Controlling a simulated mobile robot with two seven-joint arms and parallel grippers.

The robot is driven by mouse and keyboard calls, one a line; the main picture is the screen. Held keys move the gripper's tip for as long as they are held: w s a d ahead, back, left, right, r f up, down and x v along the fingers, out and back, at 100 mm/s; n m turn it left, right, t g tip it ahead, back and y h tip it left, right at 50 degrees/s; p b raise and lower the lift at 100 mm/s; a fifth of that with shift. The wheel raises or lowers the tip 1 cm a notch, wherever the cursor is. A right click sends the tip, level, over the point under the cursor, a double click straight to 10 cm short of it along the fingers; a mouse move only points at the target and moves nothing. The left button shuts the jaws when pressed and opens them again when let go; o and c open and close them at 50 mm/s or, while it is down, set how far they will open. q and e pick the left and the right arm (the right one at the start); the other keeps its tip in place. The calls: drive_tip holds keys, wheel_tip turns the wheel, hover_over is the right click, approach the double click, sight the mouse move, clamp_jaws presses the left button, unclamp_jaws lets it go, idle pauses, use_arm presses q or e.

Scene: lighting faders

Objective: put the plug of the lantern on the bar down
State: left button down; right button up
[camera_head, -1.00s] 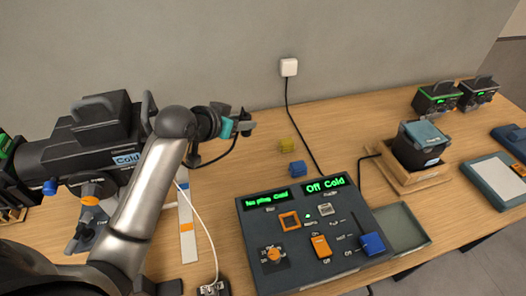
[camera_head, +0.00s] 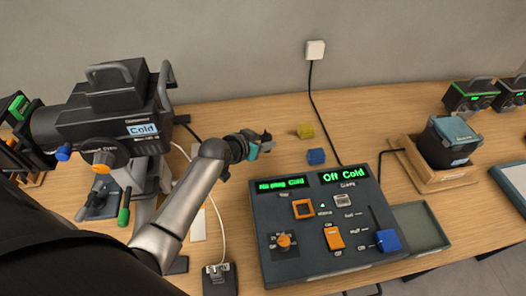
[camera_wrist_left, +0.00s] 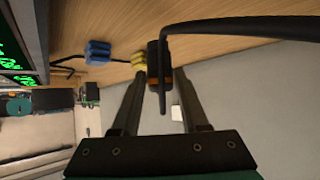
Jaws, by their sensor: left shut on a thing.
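My left gripper (camera_head: 262,141) is above the wooden table, behind the console's left part. In the left wrist view, its fingers (camera_wrist_left: 155,75) are shut on a small black plug (camera_wrist_left: 154,57) with an orange band. A thick black cable (camera_wrist_left: 230,28) runs from the plug to the right there. In the head view, the big black lantern (camera_head: 105,115) with a "Cold" label stands at the left on a stand. Part of its cable shows behind my arm, which hides the rest. I cannot make out which thing is the bar. My right gripper is out of view.
A dark console (camera_head: 325,262) shows "No plug Cold" and "Off Cold". Behind it lie a yellow block (camera_head: 305,130) and a blue block (camera_head: 316,157). A boxed device (camera_head: 450,140) stands at the right. A small dark box (camera_head: 220,280) with a white cable sits in front.

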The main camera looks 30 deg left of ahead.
use_arm(q)
drive_tip(key=shift+f+b, duration=0.5)
drive_tip(key=shift+f, duration=1.35)
drive_tip(key=shift+f, duration=0.3)
drive_tip(key=shift+c, duration=2.1)
unclamp_jaws()
drive_tip(key=shift+r, duration=0.45)
drive_tip(key=p+v, duration=0.2)
drive_tip(key=v, duration=0.9)
drive_tip(key=shift+s+p, duration=0.35)
drive_tip(key=shift+s, duration=0.05)
